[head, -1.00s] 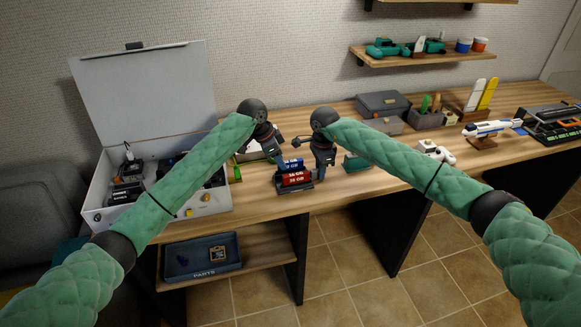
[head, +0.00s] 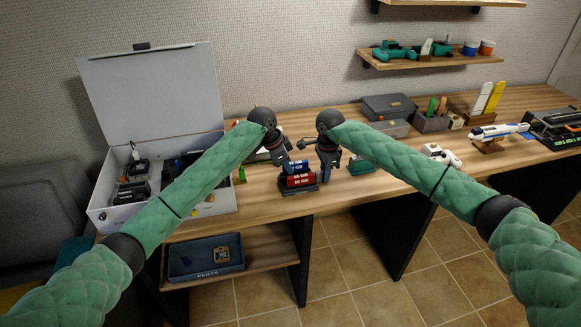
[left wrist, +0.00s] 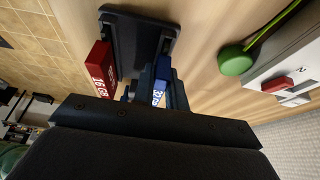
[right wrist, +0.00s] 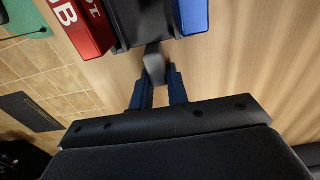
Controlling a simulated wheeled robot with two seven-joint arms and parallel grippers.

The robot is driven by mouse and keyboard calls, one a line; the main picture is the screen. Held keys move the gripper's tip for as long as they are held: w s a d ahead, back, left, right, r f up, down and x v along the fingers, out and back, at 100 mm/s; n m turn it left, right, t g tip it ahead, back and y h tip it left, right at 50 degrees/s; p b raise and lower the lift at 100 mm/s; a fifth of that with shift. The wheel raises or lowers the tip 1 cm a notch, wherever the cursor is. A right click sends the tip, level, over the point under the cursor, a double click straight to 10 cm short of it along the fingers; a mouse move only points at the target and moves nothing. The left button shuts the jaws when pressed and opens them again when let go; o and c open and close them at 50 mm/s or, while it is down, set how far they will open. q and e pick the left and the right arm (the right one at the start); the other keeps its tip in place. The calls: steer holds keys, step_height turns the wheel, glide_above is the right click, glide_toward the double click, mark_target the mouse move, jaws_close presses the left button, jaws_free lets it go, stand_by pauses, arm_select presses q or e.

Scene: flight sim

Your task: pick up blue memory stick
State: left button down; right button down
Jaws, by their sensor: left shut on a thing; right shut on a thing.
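The blue memory stick (head: 296,167) is at the black holder (head: 311,188) on the wooden desk, just behind the red memory stick (head: 299,181). My left gripper (head: 287,161) is shut on the blue stick, which also shows between its fingers in the left wrist view (left wrist: 178,92). Whether the stick is clear of the holder I cannot tell. My right gripper (head: 326,169) is shut on a grey tab (right wrist: 154,66) at the holder's end. In the right wrist view the blue stick (right wrist: 193,17) and red stick (right wrist: 85,25) lie either side of the holder (right wrist: 128,20).
An open white case (head: 150,90) stands left on the desk. A green round-ended thing (left wrist: 234,61) lies near the left gripper. A small teal box (head: 361,166) and a white controller (head: 441,154) are to the right. A parts tray (head: 206,274) sits on the lower shelf.

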arm_select(q)
steer(key=shift+r, duration=0.4)
steer(key=a, duration=0.2)
steer(key=s+a, duration=0.1)
steer(key=a, duration=0.2)
steer(key=s+a, duration=0.1)
steer(key=a, duration=0.1)
steer(key=shift+a+r, duration=0.1)
steer(key=shift+a, duration=0.1)
step_height(320, 180, up, 14)
steer(key=shift+a, duration=0.15)
arm_select(e)
steer(key=c, duration=1.3)
jaws_free()
steer(key=shift+r, duration=0.1)
